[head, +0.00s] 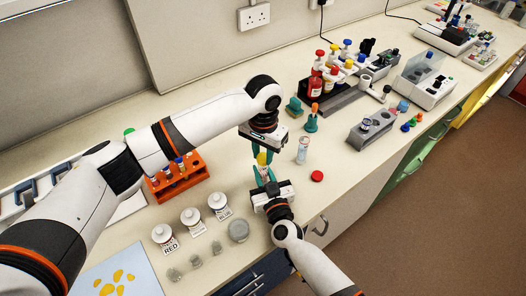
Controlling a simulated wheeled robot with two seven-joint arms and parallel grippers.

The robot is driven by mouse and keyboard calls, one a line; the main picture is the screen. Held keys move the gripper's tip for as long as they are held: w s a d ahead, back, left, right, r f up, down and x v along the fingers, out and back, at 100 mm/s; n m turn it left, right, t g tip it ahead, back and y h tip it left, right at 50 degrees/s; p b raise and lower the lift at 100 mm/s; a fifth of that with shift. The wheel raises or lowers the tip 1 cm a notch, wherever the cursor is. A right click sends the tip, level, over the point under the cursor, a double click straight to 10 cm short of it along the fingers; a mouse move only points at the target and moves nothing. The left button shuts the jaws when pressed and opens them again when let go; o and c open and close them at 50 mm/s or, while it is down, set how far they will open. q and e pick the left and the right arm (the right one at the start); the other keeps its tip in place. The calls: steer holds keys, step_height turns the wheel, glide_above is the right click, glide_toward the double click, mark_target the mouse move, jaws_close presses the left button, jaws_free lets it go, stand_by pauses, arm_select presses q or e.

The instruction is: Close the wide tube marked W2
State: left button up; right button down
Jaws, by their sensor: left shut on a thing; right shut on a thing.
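My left gripper (259,150) reaches down from above, shut on a small yellow cap (262,158). My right gripper (264,174) comes from the front just below it, shut on a tube that its fingers mostly hide. The cap and the tube are in line, one above the other; I cannot tell whether they touch or how far the cap is on. A clear tube with a pale label (303,150) stands on the bench to the right. A red cap (317,176) lies near it. No W2 mark is readable on either tube.
An orange rack (177,181) with tubes is at left. White bottles (191,217), one labelled RED, and a grey round lid (239,230) stand in front. A grey block (371,131), a green holder (311,124) and a dark bottle rack (335,97) are right and behind.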

arm_select(q)
steer(key=o, duration=1.2)
steer(key=shift+c, duration=0.2)
step_height(320, 180, up, 12)
arm_select(e)
steer(key=c, duration=1.1)
jaws_free()
